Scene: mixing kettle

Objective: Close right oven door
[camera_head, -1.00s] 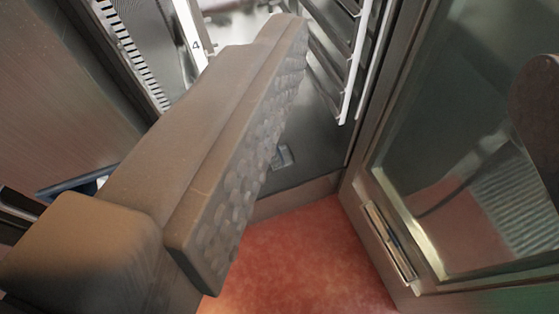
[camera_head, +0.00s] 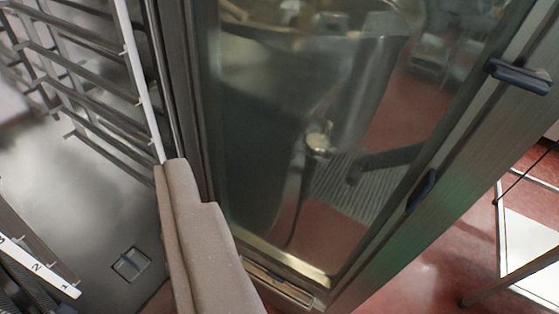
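The right oven door (camera_head: 385,215) stands open, with a large glass pane in a metal frame. Its dark handle (camera_head: 520,76) is on the far frame edge at the upper right. The oven interior (camera_head: 100,190), with metal rack rails, is open to view on the left. One beige finger of my gripper (camera_head: 195,215) rises from the bottom centre, in front of the hinge side between the interior and the door. I cannot tell whether it touches anything. The other finger cannot be made out, and no held object shows.
A white-framed table or cart (camera_head: 530,240) stands beyond the door at the right edge. Red floor (camera_head: 430,265) shows between it and the door. A numbered white strip (camera_head: 40,270) is at the lower left.

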